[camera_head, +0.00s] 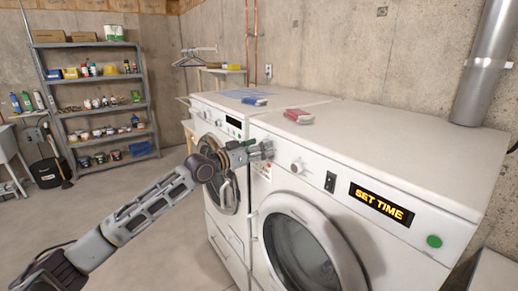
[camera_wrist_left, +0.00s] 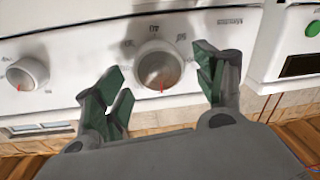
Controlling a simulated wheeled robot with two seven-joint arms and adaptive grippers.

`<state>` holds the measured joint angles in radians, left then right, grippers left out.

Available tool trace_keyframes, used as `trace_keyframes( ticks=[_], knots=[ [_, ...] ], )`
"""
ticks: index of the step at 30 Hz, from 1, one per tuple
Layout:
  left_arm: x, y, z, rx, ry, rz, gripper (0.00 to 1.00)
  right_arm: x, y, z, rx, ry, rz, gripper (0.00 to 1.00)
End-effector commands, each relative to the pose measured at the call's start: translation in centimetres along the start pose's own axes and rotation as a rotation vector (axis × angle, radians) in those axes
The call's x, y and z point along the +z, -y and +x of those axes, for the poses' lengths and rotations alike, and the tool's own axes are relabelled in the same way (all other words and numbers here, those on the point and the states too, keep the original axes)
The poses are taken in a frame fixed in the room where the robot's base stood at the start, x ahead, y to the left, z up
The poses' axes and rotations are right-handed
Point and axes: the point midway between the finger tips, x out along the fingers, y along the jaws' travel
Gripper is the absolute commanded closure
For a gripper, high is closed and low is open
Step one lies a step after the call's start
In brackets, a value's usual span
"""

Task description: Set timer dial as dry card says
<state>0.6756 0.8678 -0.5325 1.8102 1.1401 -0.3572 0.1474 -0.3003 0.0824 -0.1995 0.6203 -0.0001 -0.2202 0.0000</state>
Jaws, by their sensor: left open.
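The right white machine (camera_head: 385,150) has a display reading "SET TIME" (camera_head: 381,203), a black switch (camera_head: 330,181), a green button (camera_head: 434,241) and a round knob (camera_head: 297,166). My left gripper (camera_head: 262,150) is at its panel, left of that knob. In the left wrist view the gripper (camera_wrist_left: 165,95) is open. A silver dial (camera_wrist_left: 159,70) with a red mark pointing down shows between the fingers, with gaps at both sides. A smaller knob (camera_wrist_left: 27,73) is at left. Print around the dial is too blurred to read. A small label with red (camera_head: 265,170) is below the gripper.
A red item (camera_head: 298,116) lies on the right machine's top, and a blue item (camera_head: 253,102) on the left machine (camera_head: 206,101). The round door (camera_head: 305,245) is below the panel. Metal shelves (camera_head: 97,95) stand at left, a pipe (camera_head: 480,70) at right.

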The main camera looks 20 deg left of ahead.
Motion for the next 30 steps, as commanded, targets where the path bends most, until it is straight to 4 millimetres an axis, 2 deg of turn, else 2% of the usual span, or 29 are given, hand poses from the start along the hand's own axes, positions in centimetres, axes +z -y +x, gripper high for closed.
trace_keyframes(
  ticks=[4,14,23,30],
  knots=[
    [0.0,0.0,0.0,0.0,0.0,0.0,0.32,-0.1,0.3,0.0,-0.003,-0.001,0.002,0.6],
    [0.0,0.0,0.0,0.0,0.0,0.0,0.75,-0.1,0.6,0.0,-0.006,-0.001,0.003,0.6],
    [0.1,0.0,0.0,0.0,-0.001,0.022,0.76,0.0,0.4,0.3,-0.004,-0.001,0.002,0.6],
    [0.2,0.0,0.0,0.002,-0.008,0.112,0.76,0.1,0.1,1.1,-0.001,0.0,0.0,0.6]
  ],
)
